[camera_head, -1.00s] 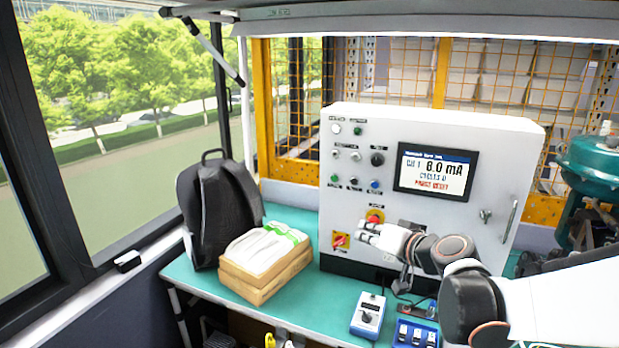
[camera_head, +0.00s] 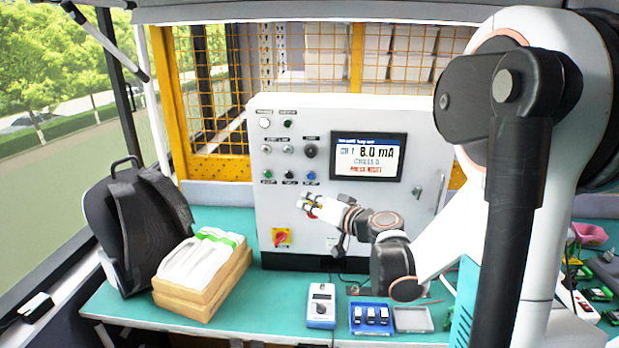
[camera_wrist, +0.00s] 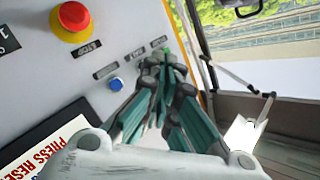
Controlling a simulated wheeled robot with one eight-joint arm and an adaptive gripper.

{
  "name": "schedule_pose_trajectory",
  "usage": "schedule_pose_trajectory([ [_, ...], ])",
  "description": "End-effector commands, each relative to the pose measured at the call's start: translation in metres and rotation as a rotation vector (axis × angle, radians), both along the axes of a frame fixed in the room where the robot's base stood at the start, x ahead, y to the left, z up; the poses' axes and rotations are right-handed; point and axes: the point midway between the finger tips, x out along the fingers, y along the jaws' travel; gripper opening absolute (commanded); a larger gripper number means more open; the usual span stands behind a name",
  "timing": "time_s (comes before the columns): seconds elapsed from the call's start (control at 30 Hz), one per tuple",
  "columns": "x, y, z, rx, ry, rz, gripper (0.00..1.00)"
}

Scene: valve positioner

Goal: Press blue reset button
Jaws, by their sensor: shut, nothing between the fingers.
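The blue reset button (camera_head: 311,175) is on the lower row of the white control cabinet's front, at the right end of that row. It also shows clearly in the wrist view (camera_wrist: 116,84), uncovered. My gripper (camera_head: 306,203) is in front of the cabinet, just below the blue button in the head view. Its teal-and-black fingers (camera_wrist: 172,82) are shut and empty in the wrist view, to the right of the blue button there. Whether the fingertips touch the panel cannot be told. The cabinet's screen (camera_head: 367,157) reads 8.0 mA, with a red line of text.
A red emergency stop (camera_wrist: 73,19) on yellow is beside the blue button; my gripper mostly hides it in the head view. A red-yellow rotary switch (camera_head: 282,237) is lower left. A backpack (camera_head: 135,225), a wooden box (camera_head: 203,285) and a handheld device (camera_head: 321,305) stand on the teal bench.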

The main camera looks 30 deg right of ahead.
Motion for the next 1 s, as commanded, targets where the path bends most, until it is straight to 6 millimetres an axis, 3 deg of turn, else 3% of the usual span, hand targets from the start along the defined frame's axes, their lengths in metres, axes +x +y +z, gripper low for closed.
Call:
schedule_pose_trajectory([
  [0.6,0.06,-0.04,-0.001,0.0,0.0,0.0,0.0],
  [1.0,0.07,-0.047,0.0,0.0,0.0,0.0,0.0],
])
